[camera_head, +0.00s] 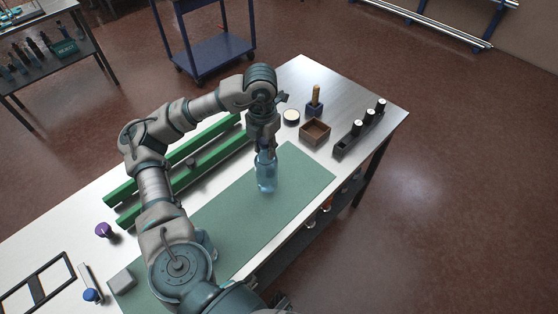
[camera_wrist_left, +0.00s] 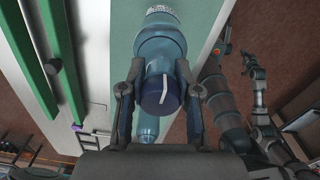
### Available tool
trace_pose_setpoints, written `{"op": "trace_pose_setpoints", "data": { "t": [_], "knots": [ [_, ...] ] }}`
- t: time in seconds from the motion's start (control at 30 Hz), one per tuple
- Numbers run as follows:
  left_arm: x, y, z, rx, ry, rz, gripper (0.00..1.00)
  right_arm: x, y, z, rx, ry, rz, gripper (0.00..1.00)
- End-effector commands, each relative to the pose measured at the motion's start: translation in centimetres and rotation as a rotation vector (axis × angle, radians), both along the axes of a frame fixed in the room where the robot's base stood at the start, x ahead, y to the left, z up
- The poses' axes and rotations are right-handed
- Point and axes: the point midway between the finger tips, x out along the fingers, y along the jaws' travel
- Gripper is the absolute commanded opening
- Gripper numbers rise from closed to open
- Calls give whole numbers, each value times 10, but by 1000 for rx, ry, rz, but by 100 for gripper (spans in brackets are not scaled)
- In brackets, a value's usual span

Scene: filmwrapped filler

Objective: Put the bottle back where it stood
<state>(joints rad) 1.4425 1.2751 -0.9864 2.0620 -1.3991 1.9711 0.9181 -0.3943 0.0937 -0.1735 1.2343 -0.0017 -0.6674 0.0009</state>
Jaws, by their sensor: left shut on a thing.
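The translucent blue bottle (camera_head: 266,176) is upright over the green mat (camera_head: 286,200), near the mat's middle. I cannot tell whether its base touches the mat. My left gripper (camera_head: 265,148) comes down from above and is shut on the bottle's upper part. In the left wrist view, the bottle (camera_wrist_left: 160,45) and its dark blue cap (camera_wrist_left: 160,96) with a white line lie between the two fingers of the left gripper (camera_wrist_left: 158,85). Part of my right arm seems to show at the right of that view; its jaws cannot be made out.
Green rails (camera_head: 180,165) lie left of the mat. A brown box (camera_head: 315,132), a round white-topped item (camera_head: 291,117), a blue holder (camera_head: 314,106) and a dark rack (camera_head: 358,130) stand at the far end. A purple item (camera_head: 104,230) and a grey block (camera_head: 122,280) are nearer. The mat's right part is clear.

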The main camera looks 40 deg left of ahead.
Motion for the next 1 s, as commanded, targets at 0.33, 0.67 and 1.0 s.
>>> {"op": "trace_pose_setpoints", "data": {
  "t": [0.33, 0.67, 1.0],
  "knots": [
    [9, -42, -4, 1, -2, 2, 0, -12, -2, -8, 0, 5, 2, 0],
    [9, -46, -38, 4, -2, 3, 0, -11, -2, -8, -1, 6, 3, 0],
    [9, -41, -42, 0, -1, 3, 0, -11, -3, -9, -4, 11, 4, 0]
  ]
}}
